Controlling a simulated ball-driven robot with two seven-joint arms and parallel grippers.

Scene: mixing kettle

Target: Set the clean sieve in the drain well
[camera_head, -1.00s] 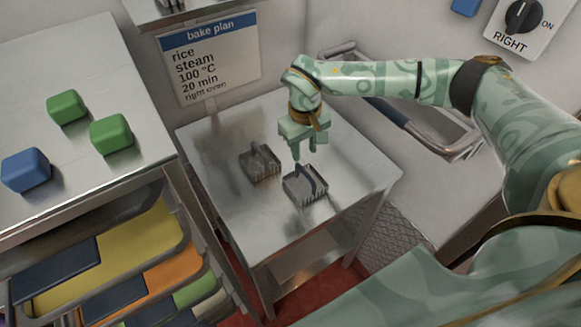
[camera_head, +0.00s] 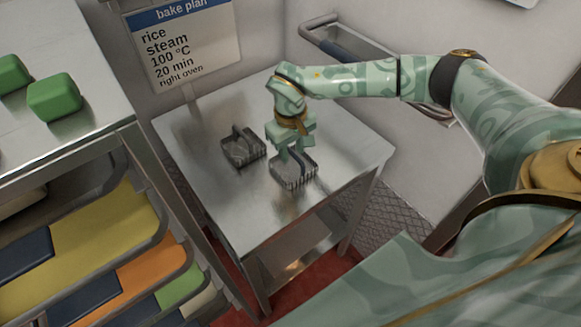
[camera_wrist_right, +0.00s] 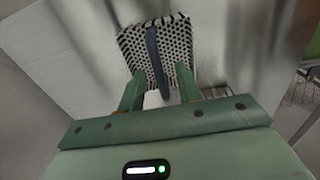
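Two small grey perforated baskets with dark arched handles, which look like sieves, sit on a metal side table. One is the left sieve (camera_head: 237,153); the other is the right sieve (camera_head: 293,178). I cannot tell which is clean. My right gripper (camera_head: 291,153) points down just above the right sieve. In the right wrist view a perforated sieve (camera_wrist_right: 178,45) lies ahead of the open fingers, its dark handle lined up with the gap between them. The fingers are apart and hold nothing. My left gripper is out of view. I see no drain well.
The metal side table (camera_head: 215,205) has bare top around the sieves. A bake plan sign (camera_head: 187,45) is behind it. A counter with green blocks (camera_head: 54,97) and trays below stands left. A rail handle (camera_head: 345,55) is on the white unit behind my right arm.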

